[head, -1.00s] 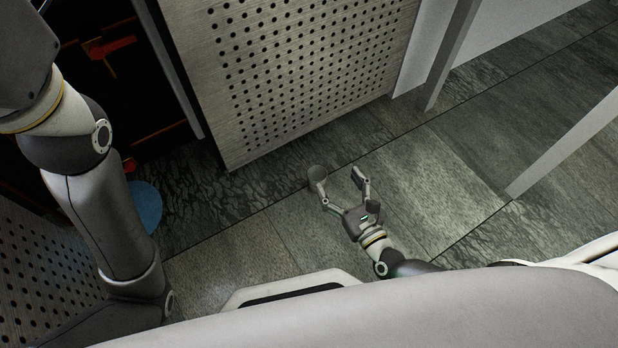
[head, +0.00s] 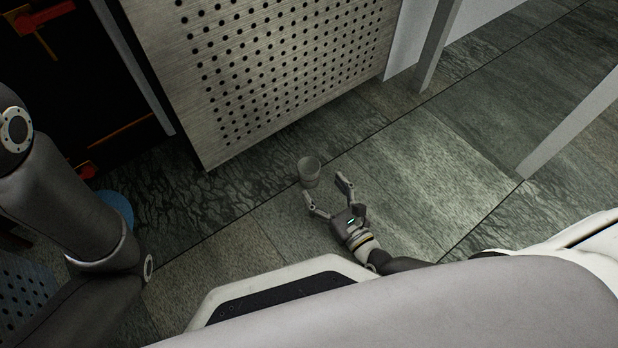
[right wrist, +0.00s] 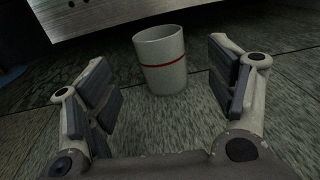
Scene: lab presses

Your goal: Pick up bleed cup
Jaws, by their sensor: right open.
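The bleed cup (head: 309,171) is a small light grey cup standing upright on the tiled floor near the perforated cabinet. In the right wrist view the cup (right wrist: 162,62) shows a red band around it and lies ahead, between the lines of the two fingers. My right gripper (head: 325,196) is open and empty, just short of the cup, with its fingers pointing towards it. In the right wrist view the open fingers (right wrist: 162,90) stand wide on either side, apart from the cup. My left arm shows at the left of the head view, but its gripper is out of view.
A perforated metal cabinet panel (head: 290,75) stands behind the cup. A grey post (head: 437,50) and a pale leg (head: 570,130) rise at the right. A blue round thing (head: 117,208) lies at the left, partly hidden by my arm. The floor (head: 420,160) right of the cup is clear.

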